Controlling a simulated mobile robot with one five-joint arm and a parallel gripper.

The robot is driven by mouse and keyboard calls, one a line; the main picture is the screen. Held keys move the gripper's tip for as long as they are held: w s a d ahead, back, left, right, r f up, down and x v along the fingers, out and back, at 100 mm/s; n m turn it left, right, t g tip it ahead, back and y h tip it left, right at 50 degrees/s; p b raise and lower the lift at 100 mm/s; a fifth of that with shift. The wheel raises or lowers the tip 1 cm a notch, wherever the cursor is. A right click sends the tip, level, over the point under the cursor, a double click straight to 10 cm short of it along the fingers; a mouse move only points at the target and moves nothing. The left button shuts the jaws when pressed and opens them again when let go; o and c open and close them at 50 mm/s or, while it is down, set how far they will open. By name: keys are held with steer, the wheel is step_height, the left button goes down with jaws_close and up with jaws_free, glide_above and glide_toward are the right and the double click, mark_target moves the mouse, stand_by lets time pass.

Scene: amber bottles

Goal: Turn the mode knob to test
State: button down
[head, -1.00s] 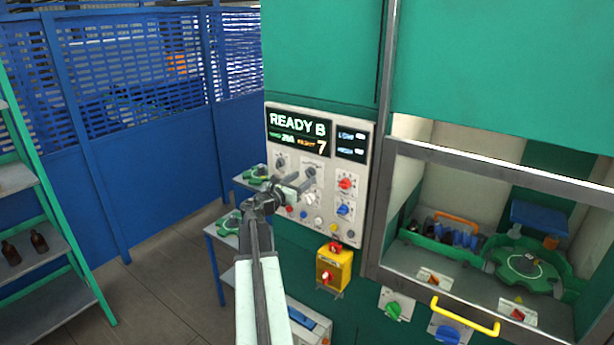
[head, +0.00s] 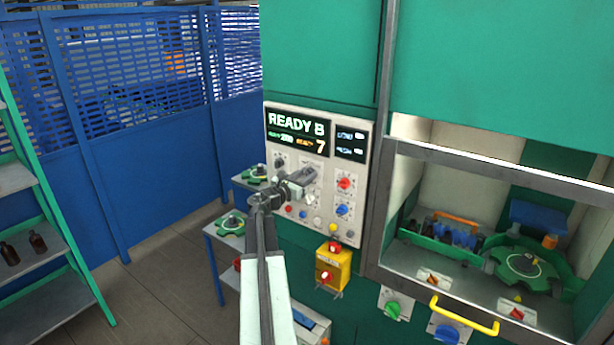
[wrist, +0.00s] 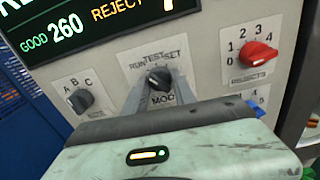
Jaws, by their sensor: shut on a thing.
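The mode knob (wrist: 158,78) is a small black knob on the pale control panel, under the printed words RUN, TEST and SET, with the label MODE partly visible below it. My gripper (wrist: 160,87) reaches the panel with a finger on each side of this knob and is shut on it. I cannot tell surely which word the knob's pointer faces. In the head view my gripper (head: 308,176) is at the panel's middle and hides the knob.
A black A-B-C knob (wrist: 80,100) is to the left and a red numbered knob (wrist: 258,53) to the right. The display (head: 298,132) is above. A yellow box (head: 333,268) juts out below the panel. A glazed cabinet frame (head: 500,172) stands to the right.

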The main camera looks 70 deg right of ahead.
steer(key=shift+s+a+f+m, duration=0.1)
steer(key=shift+m, duration=4)
steer(key=c, duration=1.3)
jaws_free()
steer(key=shift+o, duration=1.3)
steer(key=shift+a, duration=0.1)
